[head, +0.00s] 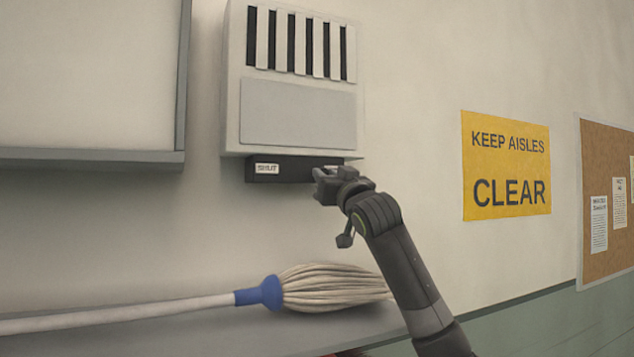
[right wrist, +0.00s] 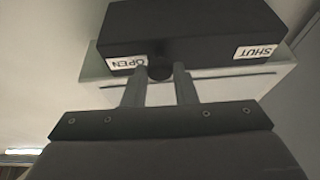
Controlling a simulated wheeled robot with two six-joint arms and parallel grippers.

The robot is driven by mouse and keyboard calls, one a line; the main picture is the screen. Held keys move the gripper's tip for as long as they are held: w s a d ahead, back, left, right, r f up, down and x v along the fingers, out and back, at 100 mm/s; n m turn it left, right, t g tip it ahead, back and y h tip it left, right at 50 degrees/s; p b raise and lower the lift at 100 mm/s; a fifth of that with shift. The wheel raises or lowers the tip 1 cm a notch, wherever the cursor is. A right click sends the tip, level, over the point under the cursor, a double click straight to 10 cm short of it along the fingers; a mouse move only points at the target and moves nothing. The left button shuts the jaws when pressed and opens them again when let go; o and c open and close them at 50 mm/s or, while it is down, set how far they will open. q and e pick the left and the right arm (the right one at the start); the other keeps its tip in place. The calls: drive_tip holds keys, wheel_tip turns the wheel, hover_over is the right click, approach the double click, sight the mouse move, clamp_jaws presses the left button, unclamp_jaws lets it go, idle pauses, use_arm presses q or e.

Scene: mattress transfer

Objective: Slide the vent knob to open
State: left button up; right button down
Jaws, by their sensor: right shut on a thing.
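The white vent (head: 297,112) is on the wall, with dark vertical slots above a grey panel. A black slide rail (head: 292,174) runs under it, with a SHUT label (head: 267,168) at its left end. In the right wrist view, the OPEN label (right wrist: 127,62) is near the other end, just beside the dark round knob (right wrist: 159,68). My right gripper (head: 319,184) is at the rail's right end, its fingers (right wrist: 160,82) shut on the knob from both sides. In the head view the gripper hides the knob and OPEN label. My left gripper is not in view.
A mop (head: 330,290) with a blue collar lies on the ledge (head: 230,335) below the vent. A framed board (head: 90,75) hangs at left. A yellow sign (head: 506,165) and a corkboard (head: 607,250) are at right. The wall around my arm is clear.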

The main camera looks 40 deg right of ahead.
drive_tip(key=shift+s+r, duration=0.1)
drive_tip(key=shift+r, duration=0.05)
drive_tip(key=c, duration=1.6)
unclamp_jaws()
drive_tip(key=o, duration=0.4)
drive_tip(key=shift+d, duration=0.35)
use_arm(q)
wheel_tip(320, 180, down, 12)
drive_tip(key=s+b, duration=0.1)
drive_tip(key=b, duration=1)
drive_tip(key=shift+b, duration=0.3)
use_arm(e)
drive_tip(key=v, duration=1.7)
drive_tip(key=shift+s+a, duration=0.2)
drive_tip(key=shift+s, duration=0.05)
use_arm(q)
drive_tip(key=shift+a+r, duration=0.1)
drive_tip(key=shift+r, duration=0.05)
use_arm(e)
drive_tip(key=shift+f, duration=0.25)
